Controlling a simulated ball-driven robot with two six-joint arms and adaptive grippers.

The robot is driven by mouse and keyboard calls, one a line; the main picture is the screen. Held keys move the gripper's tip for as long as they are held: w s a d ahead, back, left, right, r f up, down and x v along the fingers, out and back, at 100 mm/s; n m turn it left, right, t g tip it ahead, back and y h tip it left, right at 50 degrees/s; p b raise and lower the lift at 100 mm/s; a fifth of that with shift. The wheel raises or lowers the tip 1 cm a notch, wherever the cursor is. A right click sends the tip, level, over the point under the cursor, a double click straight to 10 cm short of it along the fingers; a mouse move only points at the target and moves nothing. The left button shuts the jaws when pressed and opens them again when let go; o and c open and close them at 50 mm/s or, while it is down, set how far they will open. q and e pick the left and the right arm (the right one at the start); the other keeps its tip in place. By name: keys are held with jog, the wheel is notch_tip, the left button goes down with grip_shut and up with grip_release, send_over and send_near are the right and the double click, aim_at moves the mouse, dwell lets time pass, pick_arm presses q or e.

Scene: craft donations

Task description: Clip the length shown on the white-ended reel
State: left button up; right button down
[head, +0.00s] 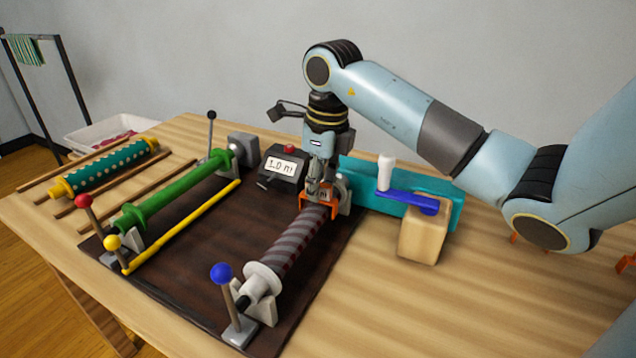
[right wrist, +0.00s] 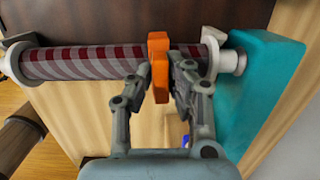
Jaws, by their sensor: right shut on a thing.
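The white-ended reel (head: 262,280) lies across the near right part of the dark mat, wound with grey and dark red striped cloth (head: 295,240). In the right wrist view the striped roll (right wrist: 85,62) runs level between its white ends. My right gripper (head: 320,190) is at the reel's far end, shut on an orange clip (right wrist: 159,68). The clip lies across the roll close to its right white end in that view; whether it grips the cloth I cannot tell. The counter (head: 283,166) reads 1.0 m. My left gripper is not in view.
A green reel (head: 180,193) and a yellow bar (head: 185,225) stand left on the dark mat (head: 205,285). A dotted teal roll (head: 110,168) lies on wooden rails. A teal block (head: 362,185) and a wooden block with blue lever (head: 420,238) stand right of the gripper.

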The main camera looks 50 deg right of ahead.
dwell(0.3)
jog(key=c, duration=1.2)
grip_release()
jog(key=r, duration=0.7)
jog(key=shift+s+r, duration=0.3)
jog(key=shift+s, duration=0.1)
jog(key=shift+f, duration=0.1)
